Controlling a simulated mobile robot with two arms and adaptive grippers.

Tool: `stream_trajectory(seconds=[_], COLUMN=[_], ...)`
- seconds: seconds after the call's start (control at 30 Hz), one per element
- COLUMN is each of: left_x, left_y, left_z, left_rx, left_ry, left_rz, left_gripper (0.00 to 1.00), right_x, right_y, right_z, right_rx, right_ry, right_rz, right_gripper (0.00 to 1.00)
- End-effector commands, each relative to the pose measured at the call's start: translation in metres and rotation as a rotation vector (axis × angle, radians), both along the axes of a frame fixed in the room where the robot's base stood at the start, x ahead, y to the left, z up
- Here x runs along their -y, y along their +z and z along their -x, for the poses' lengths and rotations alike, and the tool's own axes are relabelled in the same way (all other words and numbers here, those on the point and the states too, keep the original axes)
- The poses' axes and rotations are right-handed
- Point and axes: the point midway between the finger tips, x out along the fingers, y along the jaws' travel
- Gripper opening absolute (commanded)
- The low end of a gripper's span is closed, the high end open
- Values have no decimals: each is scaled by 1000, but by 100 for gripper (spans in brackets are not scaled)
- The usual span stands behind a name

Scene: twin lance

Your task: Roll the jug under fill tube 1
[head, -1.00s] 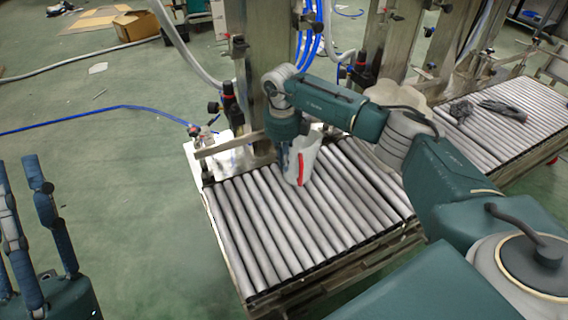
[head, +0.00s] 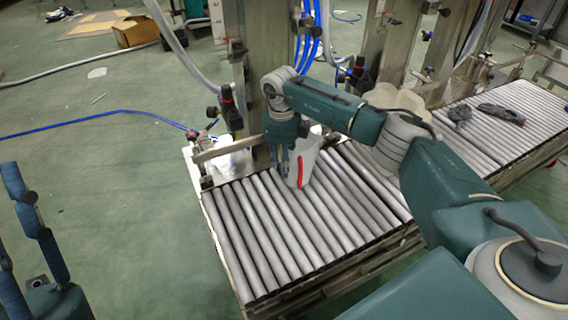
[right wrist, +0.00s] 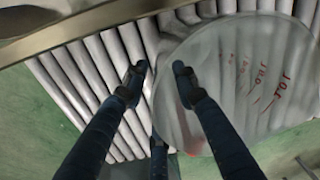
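The white jug (head: 304,162) with a red stripe stands on the grey roller conveyor (head: 262,235), close to the steel post. In the right wrist view the jug (right wrist: 243,85) is translucent, with red handwriting on it. My right gripper (head: 289,170) points down at the jug's left side. In the right wrist view, the fingers of this gripper (right wrist: 160,72) are spread with rollers showing between them, and one finger overlaps the jug's edge; I cannot tell whether it touches. My left gripper (head: 18,178) is at the left edge, fingers apart, partly cut off. I cannot tell which tube is fill tube 1.
The steel post (head: 256,70) with blue hoses (head: 313,35) rises behind the rollers. A rail (head: 225,149) runs along the back left. A second roller section (head: 500,125) at right carries dark objects (head: 500,113). Rollers in front of the jug are clear.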

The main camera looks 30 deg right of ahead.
Motion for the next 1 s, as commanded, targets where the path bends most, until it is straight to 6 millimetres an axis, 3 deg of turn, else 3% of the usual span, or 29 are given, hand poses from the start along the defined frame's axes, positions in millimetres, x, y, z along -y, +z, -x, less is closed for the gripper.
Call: stream_trajectory(seconds=[0.27, 0.37, 0.73, 1.0], left_x=[0, 0, 0, 0], left_y=[-1, -1, 0, 0], left_z=[-1, -1, -1, 0], left_rx=[-3, -3, -2, -2], left_ry=[0, 0, 0, 0], left_rz=[0, 0, -1, -1], left_gripper=[32, 32, 32, 32], right_x=[0, -1, -4, -5], right_y=[4, 17, 93, 119], right_z=[0, -1, 0, 0], right_rx=[1, 4, 4, 1], right_ry=[0, 0, 0, 0], right_rz=[0, -1, 0, 0], right_gripper=[28, 28, 28, 28])
